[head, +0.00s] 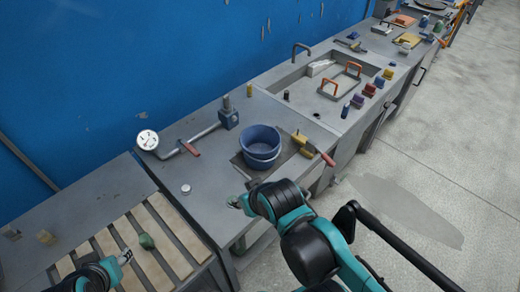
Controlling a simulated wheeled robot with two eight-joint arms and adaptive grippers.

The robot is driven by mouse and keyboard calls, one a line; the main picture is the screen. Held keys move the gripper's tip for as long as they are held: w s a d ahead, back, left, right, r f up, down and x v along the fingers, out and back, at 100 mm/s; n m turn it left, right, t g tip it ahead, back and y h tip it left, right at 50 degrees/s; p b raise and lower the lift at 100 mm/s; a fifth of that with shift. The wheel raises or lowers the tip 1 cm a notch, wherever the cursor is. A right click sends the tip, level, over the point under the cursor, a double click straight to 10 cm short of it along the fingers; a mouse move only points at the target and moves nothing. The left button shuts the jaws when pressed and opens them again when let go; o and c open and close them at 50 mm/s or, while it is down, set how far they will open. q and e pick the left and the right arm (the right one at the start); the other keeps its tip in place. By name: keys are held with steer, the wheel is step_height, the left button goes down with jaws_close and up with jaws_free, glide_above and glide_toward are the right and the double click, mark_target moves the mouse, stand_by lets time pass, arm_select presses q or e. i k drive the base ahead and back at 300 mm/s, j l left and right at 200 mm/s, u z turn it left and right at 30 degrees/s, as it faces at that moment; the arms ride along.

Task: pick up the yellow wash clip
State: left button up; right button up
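Several yellow things show in the head view, and I cannot tell for sure which is the wash clip. A yellow block-like piece (301,141) lies on the counter just right of the blue basin. A small yellow piece (388,73) stands in the row of coloured blocks beyond the sink, and a small upright one (249,90) is near the back wall. My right gripper (237,201) is at the counter's front edge, short of the basin, its fingers too small to read. My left gripper (126,256) is low at the left over the slatted bench, beside a green object, its fingers unclear.
The blue basin (261,143) stands on the counter (215,172). A red-handled tool (326,158) lies to its right. A pipe with a round white gauge (148,139) is at the back left. A green object (146,241) lies on the slatted bench (172,224). The sink (316,85) has orange-handled frames.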

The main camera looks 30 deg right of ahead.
mark_target(47, 239)
steer(key=j+z, duration=0.25)
steer(key=j, duration=0.4)
steer(key=k+j+z, duration=0.1)
steer(key=j+z, duration=0.15)
steer(key=j, duration=0.4)
